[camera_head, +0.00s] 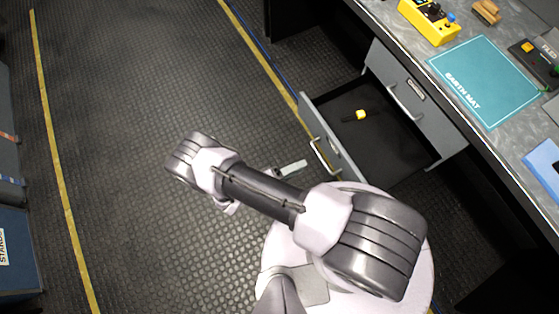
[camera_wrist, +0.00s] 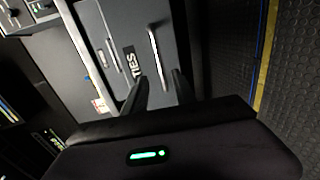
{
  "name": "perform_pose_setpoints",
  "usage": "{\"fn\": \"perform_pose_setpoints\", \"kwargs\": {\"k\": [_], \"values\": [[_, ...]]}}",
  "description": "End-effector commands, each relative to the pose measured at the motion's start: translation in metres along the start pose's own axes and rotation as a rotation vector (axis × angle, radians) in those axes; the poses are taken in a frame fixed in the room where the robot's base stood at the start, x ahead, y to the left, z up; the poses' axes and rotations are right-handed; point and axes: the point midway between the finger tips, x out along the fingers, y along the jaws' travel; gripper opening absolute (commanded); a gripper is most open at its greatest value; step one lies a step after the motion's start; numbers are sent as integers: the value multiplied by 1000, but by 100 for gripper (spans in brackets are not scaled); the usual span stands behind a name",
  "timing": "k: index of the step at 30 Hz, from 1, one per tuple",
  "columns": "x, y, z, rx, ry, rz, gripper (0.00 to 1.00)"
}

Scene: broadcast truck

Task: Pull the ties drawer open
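The ties drawer (camera_head: 338,150) stands pulled out from the bench in the head view, with a small yellow-and-black item (camera_head: 360,115) inside. Its front (camera_wrist: 133,25) carries a TIES label (camera_wrist: 131,62) in the wrist view. Its pale bar handle (camera_wrist: 154,50) also shows in the head view (camera_head: 320,158). My gripper (camera_wrist: 160,76) is open, its two dark fingers apart, with the lower handle end between them in the picture. In the head view my gripper (camera_head: 291,168) is low, just left of the drawer front and apart from the handle.
The bench top holds a teal mat (camera_head: 485,80) and a yellow device (camera_head: 430,20). Dark floor (camera_head: 140,90) lies clear to the left, with blue-grey cases (camera_head: 15,230) at the far left.

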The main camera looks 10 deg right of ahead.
Motion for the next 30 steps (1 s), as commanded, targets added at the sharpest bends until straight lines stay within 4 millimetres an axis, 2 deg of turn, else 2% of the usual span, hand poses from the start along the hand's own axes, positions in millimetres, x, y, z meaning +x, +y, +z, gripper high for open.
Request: {"fn": "perform_pose_setpoints", "kwargs": {"k": [1,3,6,9,25,26,28,29,30], "values": [[-16,2,-1,2,7,-2,33],[-35,1,-1,2,4,-2,33],[-56,0,0,2,2,-1,33],[-68,0,0,2,1,0,33],[-75,2,-2,3,-10,-7,33],[-78,7,-6,5,-25,-20,33],[-91,30,-20,17,-98,-84,33],[-97,47,-29,25,-145,-126,33],[-106,73,-40,36,-214,-197,33]]}}
